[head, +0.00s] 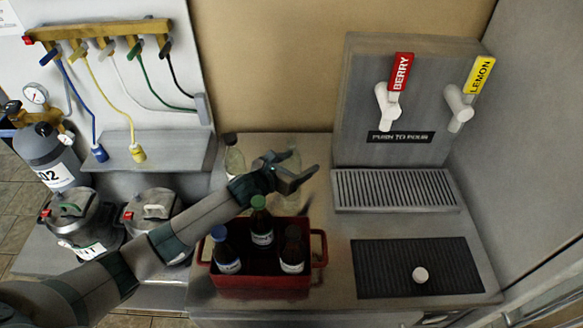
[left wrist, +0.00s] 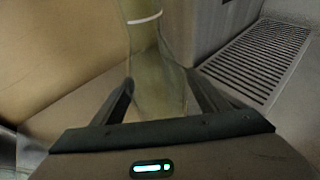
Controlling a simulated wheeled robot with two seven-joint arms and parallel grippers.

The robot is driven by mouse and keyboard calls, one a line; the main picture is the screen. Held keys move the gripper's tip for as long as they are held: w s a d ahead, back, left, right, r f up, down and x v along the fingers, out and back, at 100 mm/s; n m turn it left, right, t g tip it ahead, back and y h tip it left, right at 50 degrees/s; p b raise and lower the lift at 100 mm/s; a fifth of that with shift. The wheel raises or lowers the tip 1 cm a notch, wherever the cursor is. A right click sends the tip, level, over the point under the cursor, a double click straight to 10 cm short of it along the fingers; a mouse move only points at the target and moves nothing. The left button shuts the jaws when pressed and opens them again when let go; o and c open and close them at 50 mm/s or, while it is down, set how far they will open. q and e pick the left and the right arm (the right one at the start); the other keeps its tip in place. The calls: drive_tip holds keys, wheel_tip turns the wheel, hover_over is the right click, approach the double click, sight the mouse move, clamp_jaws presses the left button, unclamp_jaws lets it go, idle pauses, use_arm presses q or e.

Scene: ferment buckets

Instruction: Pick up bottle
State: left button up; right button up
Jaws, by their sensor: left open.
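My left gripper (head: 293,166) is open above the counter, beyond the red crate (head: 262,282). In the left wrist view, a pale green see-through bottle (left wrist: 155,75) stands between the two open fingers of my left gripper (left wrist: 160,82), with a narrow gap showing beside it. In the head view this bottle (head: 293,154) is faint and partly hidden by the gripper. Another clear bottle (head: 235,162) with a dark cap stands to the left, behind my arm. The crate holds a blue-capped bottle (head: 225,252), a green-capped bottle (head: 262,225) and a brown bottle (head: 292,252).
A dispenser with a red BERRY tap (head: 400,75) and a yellow LEMON tap (head: 478,78) stands at the right, above a drip grate (head: 395,190). A dark mat (head: 385,270) bears a small white round thing (head: 420,274). Metal kegs (head: 78,220) stand at the left.

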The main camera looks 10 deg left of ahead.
use_arm(q)
drive_tip(key=shift+w+d+f, duration=0.15)
drive_tip(key=shift+w+d, duration=0.05)
drive_tip(key=shift+w, duration=0.15)
drive_tip(key=c, duration=1.3)
wheel_tip(320, 180, up, 10)
drive_tip(key=b, duration=0.3)
idle(0.4)
